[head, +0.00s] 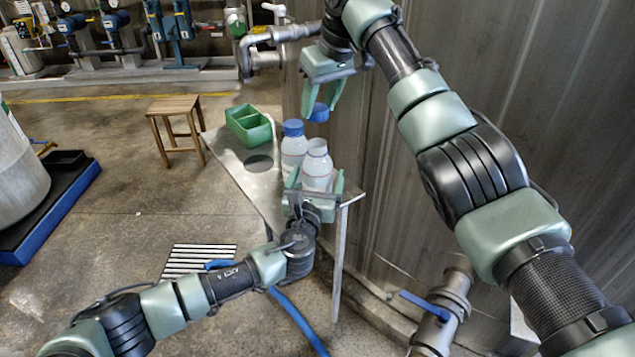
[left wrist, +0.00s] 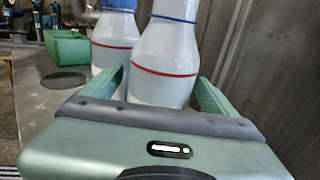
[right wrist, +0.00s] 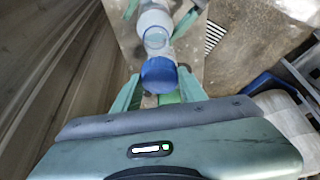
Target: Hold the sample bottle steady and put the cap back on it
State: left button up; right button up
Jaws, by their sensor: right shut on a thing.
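The open white sample bottle (head: 317,168) stands at the near end of the table, its mouth bare; it shows in the left wrist view (left wrist: 165,60). My left gripper (head: 315,186) has one finger on each side of it, low on its body. Whether the fingers press on it is not clear. My right gripper (head: 321,98) is shut on the blue cap (head: 319,113), up and behind the open bottle, clear of its mouth. In the right wrist view the cap (right wrist: 158,75) sits between the fingertips, apart from the bottle's mouth (right wrist: 155,40).
A second bottle with a blue cap (head: 293,145) stands close on the left of the open one. A green divided bin (head: 249,126) and a dark round patch (head: 259,163) are farther along the table (head: 228,147). A corrugated metal wall (head: 400,160) rises close on the right.

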pick_arm(q)
grip_shut()
pick_arm(e)
send_over(317, 143)
jog(key=shift+s+d+f, duration=0.15)
jog(key=shift+f, duration=1.05)
jog(key=shift+s+d+f, duration=0.1)
jog(key=shift+s+f, duration=0.05)
jog(key=shift+f, duration=1.05)
jog(key=shift+f, duration=0.9)
jog(key=shift+f, duration=0.6)
